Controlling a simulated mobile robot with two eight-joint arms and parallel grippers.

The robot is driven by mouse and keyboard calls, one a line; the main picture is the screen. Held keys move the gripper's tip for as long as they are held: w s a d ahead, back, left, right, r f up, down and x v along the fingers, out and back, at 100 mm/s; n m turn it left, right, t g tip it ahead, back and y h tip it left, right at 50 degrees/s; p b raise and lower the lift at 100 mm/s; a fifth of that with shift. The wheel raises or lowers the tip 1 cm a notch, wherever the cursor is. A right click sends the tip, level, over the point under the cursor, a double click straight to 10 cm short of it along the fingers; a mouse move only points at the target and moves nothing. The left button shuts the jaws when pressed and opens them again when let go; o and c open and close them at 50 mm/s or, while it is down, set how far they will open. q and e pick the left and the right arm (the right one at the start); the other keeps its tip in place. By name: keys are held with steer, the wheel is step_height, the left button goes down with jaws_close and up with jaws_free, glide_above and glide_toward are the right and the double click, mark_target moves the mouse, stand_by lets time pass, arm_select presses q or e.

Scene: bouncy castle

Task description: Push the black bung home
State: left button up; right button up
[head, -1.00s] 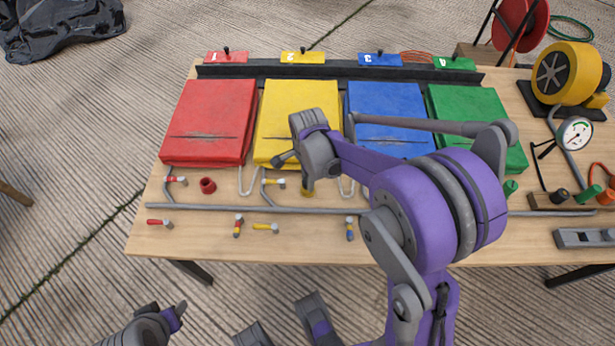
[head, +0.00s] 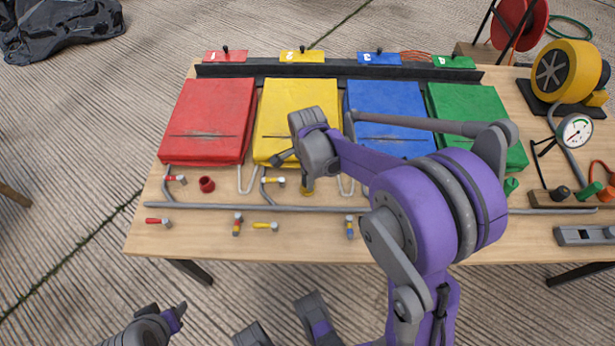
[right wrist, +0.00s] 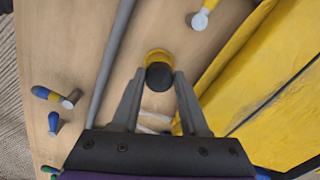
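The black bung (right wrist: 159,76) is between the fingertips of my right gripper (right wrist: 159,78) in the right wrist view, with a finger close on each side. Its far end meets or overlaps a yellow collar (right wrist: 157,55); how deep it sits I cannot tell. In the head view the yellow collar (head: 307,187) shows just below my right gripper (head: 296,160), in front of the yellow cushion (head: 298,110). My own wrist hides the bung there. My left gripper (head: 176,314) is low at the left, off the table; its opening is unclear.
Red (head: 207,122), blue (head: 385,110) and green (head: 470,118) cushions lie on the table. A grey pipe (head: 250,209) runs along the front, with small coloured-handled valves near it. A red collar (head: 207,184) stands left. A yellow blower (head: 566,72) and gauge (head: 575,131) are right.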

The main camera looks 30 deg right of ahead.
arm_select(q)
step_height(320, 180, up, 3)
steer(key=p, duration=0.2)
steer(key=shift+w+p, duration=0.1)
steer(key=shift+p, duration=0.2)
arm_select(e)
step_height(320, 180, up, 11)
steer(key=shift+s+f, duration=0.1)
steer(key=s+a+n+t, duration=0.2)
steer(key=s+a+n, duration=0.1)
steer(key=s+n, duration=0.65)
steer(key=s+a+n+t, duration=0.35)
steer(key=s+n, duration=0.45)
steer(key=n, duration=0.3)
arm_select(q)
step_height(320, 180, up, 14)
steer(key=w+p, duration=0.2)
steer(key=p, duration=1.1)
steer(key=shift+t, duration=0.3)
arm_select(e)
step_height(320, 180, up, 14)
steer(key=w, duration=0.2)
steer(key=shift+w+a+f+m, duration=0.15)
steer(key=shift+f+m, duration=0.1)
steer(key=shift+m, duration=0.1)
arm_select(q)
steer(key=shift+r, duration=0.1)
